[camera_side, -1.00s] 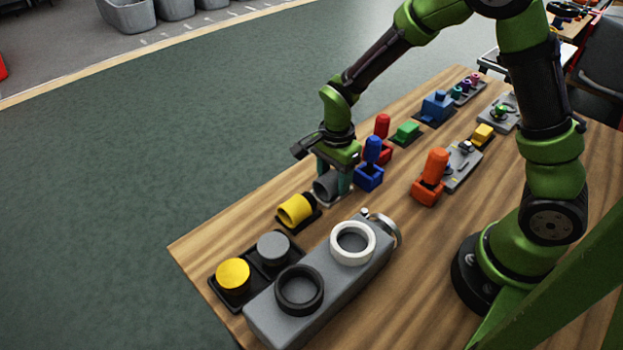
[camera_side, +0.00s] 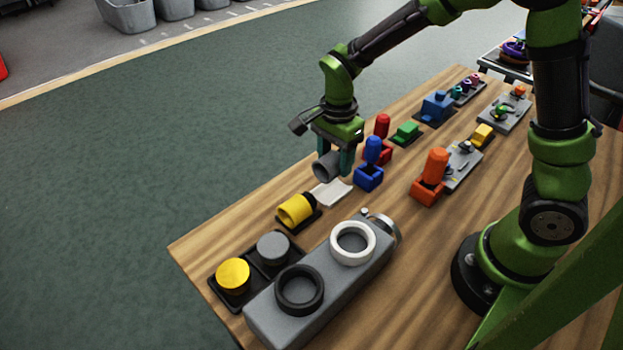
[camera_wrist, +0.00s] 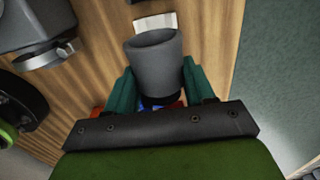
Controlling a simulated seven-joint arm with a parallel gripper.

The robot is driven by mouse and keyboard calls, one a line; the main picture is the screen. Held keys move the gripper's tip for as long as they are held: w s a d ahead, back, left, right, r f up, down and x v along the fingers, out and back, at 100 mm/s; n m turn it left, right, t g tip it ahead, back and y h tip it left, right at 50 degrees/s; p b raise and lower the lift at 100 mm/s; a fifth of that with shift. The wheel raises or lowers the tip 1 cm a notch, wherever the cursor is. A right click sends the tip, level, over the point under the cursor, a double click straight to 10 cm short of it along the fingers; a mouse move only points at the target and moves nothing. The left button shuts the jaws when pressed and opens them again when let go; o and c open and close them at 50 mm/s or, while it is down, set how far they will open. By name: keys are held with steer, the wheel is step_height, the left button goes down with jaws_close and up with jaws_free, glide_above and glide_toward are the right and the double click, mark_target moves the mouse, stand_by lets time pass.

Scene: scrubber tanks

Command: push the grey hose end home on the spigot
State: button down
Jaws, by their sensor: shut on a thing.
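The grey hose end (camera_side: 326,167) is a short hollow grey cylinder. My gripper (camera_side: 334,158) is shut on it and holds it above a pale pad on the table. In the wrist view the hose end (camera_wrist: 155,62) sits between the two teal fingers (camera_wrist: 155,92), its open mouth facing away from the palm. The grey tank (camera_side: 320,300) lies along the front of the table, with a silvery round spigot (camera_side: 386,230) at its right end. In the wrist view the metal spigot end (camera_wrist: 45,58) is at the upper left, apart from the hose end.
The pale pad (camera_side: 332,193) lies below the hose end. A yellow hose end (camera_side: 296,209) rests in a dark holder beside it. Grey (camera_side: 273,247) and yellow (camera_side: 233,274) caps stand in a black tray. Blue (camera_side: 370,170) and orange (camera_side: 430,185) blocks stand to the right.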

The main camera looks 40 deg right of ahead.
step_height(320, 180, up, 12)
steer(key=g, duration=0.2)
steer(key=s+d+g, duration=0.1)
steer(key=s+d, duration=0.1)
steer(key=s, duration=0.5)
steer(key=s+d+g, duration=0.2)
steer(key=s+d, duration=0.1)
steer(key=s, duration=0.5)
steer(key=shift+g, duration=0.5)
steer(key=shift+w+a+f, duration=0.1)
steer(key=shift+f, duration=4.15)
steer(key=shift+a+f, duration=0.1)
steer(key=shift+f, duration=4.1)
steer(key=shift+a, duration=1.05)
steer(key=shift+a, duration=1.8)
steer(key=shift+c, duration=1.6)
jaws_free()
steer(key=shift+d, duration=0.1)
